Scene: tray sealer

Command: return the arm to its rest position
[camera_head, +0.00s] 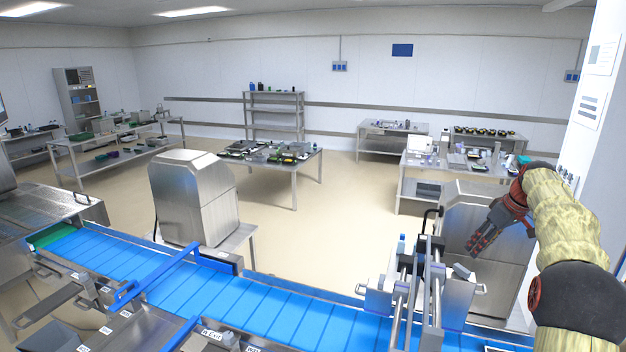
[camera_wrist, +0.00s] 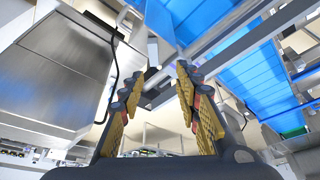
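My arm comes in from the right edge of the head view, its links wrapped in a yellowish cover. My gripper (camera_head: 473,247) hangs at its end, tilted down to the left, beside a steel cabinet and to the right of the metal rail frame over the conveyor. In the wrist view my gripper (camera_wrist: 158,80) shows two fingers with yellow pads standing apart, with a clear gap and nothing between them. The fingertips seem clear of the frame, though the exact distance cannot be told.
A blue conveyor (camera_head: 254,302) runs along the front, crossed by a rail frame (camera_head: 437,290). A steel cabinet (camera_head: 462,228) stands behind my gripper. A steel machine (camera_head: 193,197) stands behind the belt at left. The floor (camera_head: 330,235) between belt and tables is clear.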

